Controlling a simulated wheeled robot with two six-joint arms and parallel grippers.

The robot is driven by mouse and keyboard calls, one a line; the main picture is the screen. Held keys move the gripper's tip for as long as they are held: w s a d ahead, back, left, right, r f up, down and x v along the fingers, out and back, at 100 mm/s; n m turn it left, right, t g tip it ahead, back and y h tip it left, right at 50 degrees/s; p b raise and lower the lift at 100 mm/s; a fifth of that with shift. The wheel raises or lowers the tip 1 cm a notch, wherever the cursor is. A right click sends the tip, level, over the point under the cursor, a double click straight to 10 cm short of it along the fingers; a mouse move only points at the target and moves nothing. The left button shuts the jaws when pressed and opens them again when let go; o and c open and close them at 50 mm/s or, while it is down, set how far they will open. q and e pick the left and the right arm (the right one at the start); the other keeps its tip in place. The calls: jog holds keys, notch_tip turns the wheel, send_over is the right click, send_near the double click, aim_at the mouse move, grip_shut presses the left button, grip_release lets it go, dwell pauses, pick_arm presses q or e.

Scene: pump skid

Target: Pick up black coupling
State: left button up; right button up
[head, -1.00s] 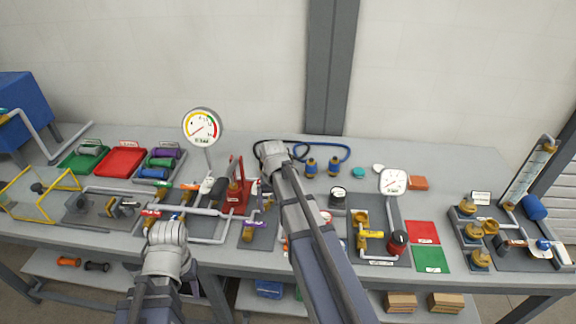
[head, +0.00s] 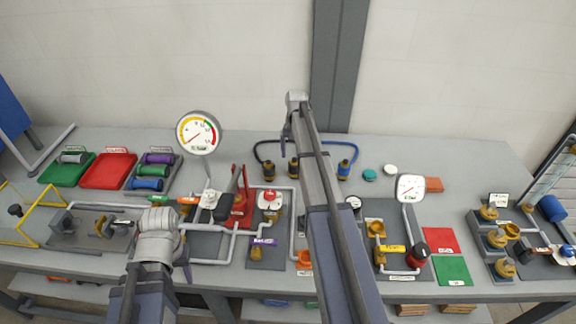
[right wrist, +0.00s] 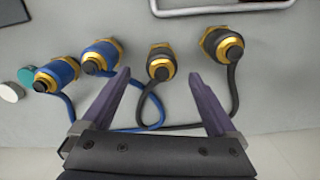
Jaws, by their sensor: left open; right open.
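Two black couplings with brass collars stand at the back of the bench. In the head view one is on the left (head: 268,170) and one nearer my right arm (head: 294,168). In the right wrist view one black coupling (right wrist: 160,62) sits just beyond and between the fingertips of my open right gripper (right wrist: 152,78), and the other (right wrist: 222,46) is further right. My right gripper (head: 285,134) is above the back of the bench, empty. My left gripper (head: 156,222) is at the front left over the pipework; its fingers are hard to make out.
Two blue couplings (right wrist: 58,74) (right wrist: 100,57) stand left of the black ones in the wrist view. Black and blue hoses curve close to my right fingers. A red-handled valve (head: 270,197) and a gauge (head: 198,133) stand left of my right arm.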

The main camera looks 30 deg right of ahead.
aim_at(294, 167)
jog(key=shift+w, duration=0.4)
jog(key=shift+s, duration=0.15)
jog(key=shift+f+b, duration=0.3)
jog(key=shift+b, duration=0.1)
notch_tip(294, 167, down, 2)
jog(key=shift+f+b, duration=0.1)
jog(key=shift+b, duration=0.9)
pick_arm(q)
jog(key=f, duration=0.2)
jog(key=shift+w+f, duration=0.25)
jog(key=shift+f, duration=0.1)
pick_arm(e)
notch_tip(294, 167, down, 5)
jog(key=b, duration=0.5)
pick_arm(q)
notch_tip(294, 167, down, 5)
pick_arm(e)
grip_shut()
